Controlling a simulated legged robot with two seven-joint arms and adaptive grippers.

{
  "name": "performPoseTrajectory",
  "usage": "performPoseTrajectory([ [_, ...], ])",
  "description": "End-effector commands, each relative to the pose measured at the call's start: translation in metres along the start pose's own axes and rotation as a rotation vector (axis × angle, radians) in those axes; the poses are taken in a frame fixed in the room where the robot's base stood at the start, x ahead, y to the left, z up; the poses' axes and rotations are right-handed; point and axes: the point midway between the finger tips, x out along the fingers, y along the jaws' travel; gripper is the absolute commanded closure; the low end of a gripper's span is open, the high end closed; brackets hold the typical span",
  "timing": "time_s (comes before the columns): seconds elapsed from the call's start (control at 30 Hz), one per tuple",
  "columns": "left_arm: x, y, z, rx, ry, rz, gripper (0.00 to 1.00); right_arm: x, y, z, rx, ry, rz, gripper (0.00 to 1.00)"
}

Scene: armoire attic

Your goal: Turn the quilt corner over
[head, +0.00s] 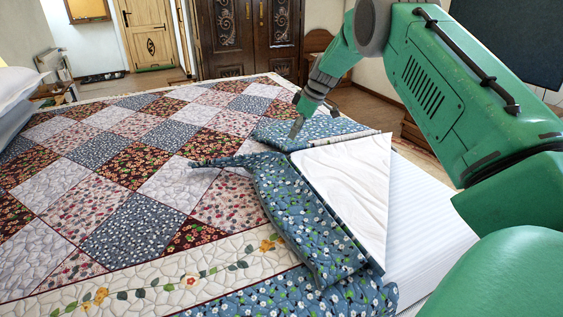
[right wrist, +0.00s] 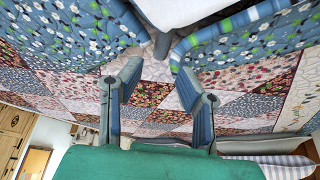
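The patchwork quilt (head: 130,225) covers most of the bed, with a blue floral border. Near the right edge of the bed, its border (head: 310,225) is bunched and folded around a white, wrinkled triangle (head: 350,180), which looks like the quilt's turned-up underside. A narrow blue flap points left across the patches. My right gripper (head: 297,128) is above the quilt, just left of the white triangle's far end. In the right wrist view its two fingers (right wrist: 158,78) are spread apart with nothing between them, and the blue folds lie beyond. My left gripper is not in view.
The bare striped mattress (head: 430,220) shows right of the fold. A white pillow (head: 14,90) lies at the left edge. A dark carved armoire (head: 245,35) and a wooden door (head: 150,35) stand beyond the bed. My right arm crosses the upper right.

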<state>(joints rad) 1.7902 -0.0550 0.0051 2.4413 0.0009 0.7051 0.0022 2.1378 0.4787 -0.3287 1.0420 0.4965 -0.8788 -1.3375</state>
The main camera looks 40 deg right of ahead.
Motion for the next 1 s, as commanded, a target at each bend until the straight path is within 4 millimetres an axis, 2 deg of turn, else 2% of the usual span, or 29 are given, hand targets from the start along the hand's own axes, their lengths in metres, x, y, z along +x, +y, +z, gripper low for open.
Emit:
performPoseTrajectory([
  [0.03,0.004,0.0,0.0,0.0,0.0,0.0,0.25,0.013,-0.001,0.001,-0.002,-0.005,0.0,0.69],
  [0.3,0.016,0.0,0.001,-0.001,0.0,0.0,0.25,0.073,0.0,0.002,-0.003,-0.004,-0.001,0.69],
  [0.5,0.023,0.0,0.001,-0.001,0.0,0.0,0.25,0.104,0.001,0.003,-0.002,-0.001,-0.002,0.69],
  [0.7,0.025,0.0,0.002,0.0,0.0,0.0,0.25,0.115,0.001,0.001,-0.001,0.0,-0.001,0.69],
  [0.97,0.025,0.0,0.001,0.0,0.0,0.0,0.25,0.115,0.0,0.0,-0.001,-0.001,0.0,0.69],
  [1.0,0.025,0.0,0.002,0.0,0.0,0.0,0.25,0.115,0.0,0.0,-0.001,-0.001,-0.001,0.76],
])
